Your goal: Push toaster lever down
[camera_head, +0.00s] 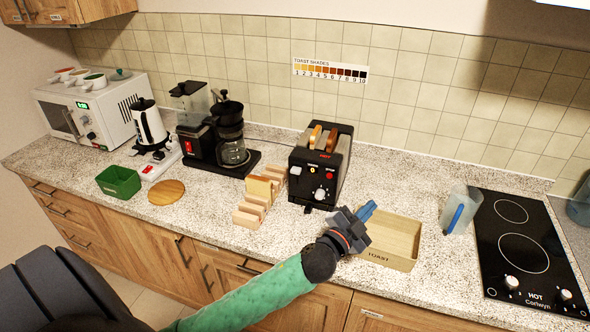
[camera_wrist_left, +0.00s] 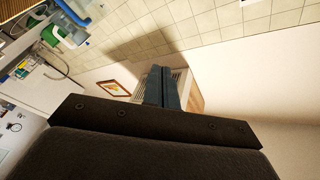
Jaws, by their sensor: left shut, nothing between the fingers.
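The black toaster (camera_head: 318,165) stands on the counter with its front turned toward me. Two browned slices of bread (camera_head: 324,137) stick up out of its top slots. Its front carries a white knob, lights and small controls; I cannot clearly tell which part is the lever. My left gripper (camera_head: 367,210) is to the right of the toaster's front, apart from it, over the left edge of the toast box. Its blue fingers are shut and empty, and they also show closed together in the left wrist view (camera_wrist_left: 162,88). My right gripper is not in view.
A wooden box marked TOAST (camera_head: 400,240) sits right of the toaster. A wooden toast rack (camera_head: 255,205) stands to the left. A coffee maker (camera_head: 230,140), kettle (camera_head: 148,125) and green bin (camera_head: 119,182) are farther left. A jug (camera_head: 460,210) and black hob (camera_head: 525,245) are right.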

